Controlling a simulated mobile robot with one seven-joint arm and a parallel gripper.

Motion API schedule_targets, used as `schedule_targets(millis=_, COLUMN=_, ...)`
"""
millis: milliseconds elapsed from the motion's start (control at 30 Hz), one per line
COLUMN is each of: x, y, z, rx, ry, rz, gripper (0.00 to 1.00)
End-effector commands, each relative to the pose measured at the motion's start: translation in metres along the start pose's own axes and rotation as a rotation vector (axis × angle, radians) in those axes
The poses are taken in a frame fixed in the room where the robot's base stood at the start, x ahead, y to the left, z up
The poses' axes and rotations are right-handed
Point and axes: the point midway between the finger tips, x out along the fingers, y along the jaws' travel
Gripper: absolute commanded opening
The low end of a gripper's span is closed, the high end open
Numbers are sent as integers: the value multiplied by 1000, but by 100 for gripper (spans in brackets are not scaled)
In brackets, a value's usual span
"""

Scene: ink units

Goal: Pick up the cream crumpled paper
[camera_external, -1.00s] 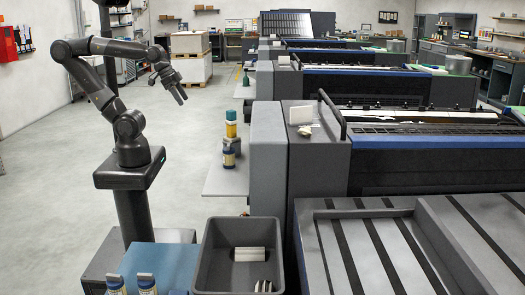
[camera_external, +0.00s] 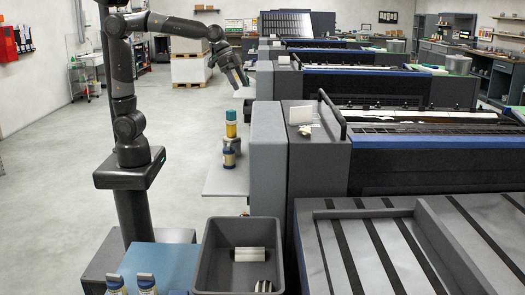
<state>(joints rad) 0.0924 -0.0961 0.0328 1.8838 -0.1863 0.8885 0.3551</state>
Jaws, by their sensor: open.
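A small cream crumpled thing, which looks like the crumpled paper (camera_external: 305,131), lies on the flat grey top of the nearest press unit. My gripper (camera_external: 241,82) is open and empty. It hangs in the air above and to the left of the paper, pointing down and slightly right, well apart from it.
A black rail (camera_external: 333,116) stands right of the paper. A grey bin (camera_external: 238,222) stands in front. Open floor lies to the left.

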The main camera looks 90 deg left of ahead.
Motion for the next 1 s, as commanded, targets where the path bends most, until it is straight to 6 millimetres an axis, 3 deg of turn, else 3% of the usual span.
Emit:
schedule_targets(millis=100, x=30, y=-2, z=-40, rx=48, ry=-1, rz=26, gripper=72)
schedule_targets(millis=300, x=83, y=-2, z=-98, rx=134, ry=7, rz=66, gripper=72)
schedule_targets(millis=500, x=129, y=1, z=-137, rx=201, ry=18, rz=94, gripper=72)
schedule_targets(millis=700, x=150, y=3, z=-151, rx=231, ry=23, rz=105, gripper=72)
schedule_targets(millis=867, x=165, y=5, z=-152, rx=233, ry=22, rz=107, gripper=72)
schedule_targets(millis=1000, x=188, y=8, z=-152, rx=232, ry=21, rz=107, gripper=72)
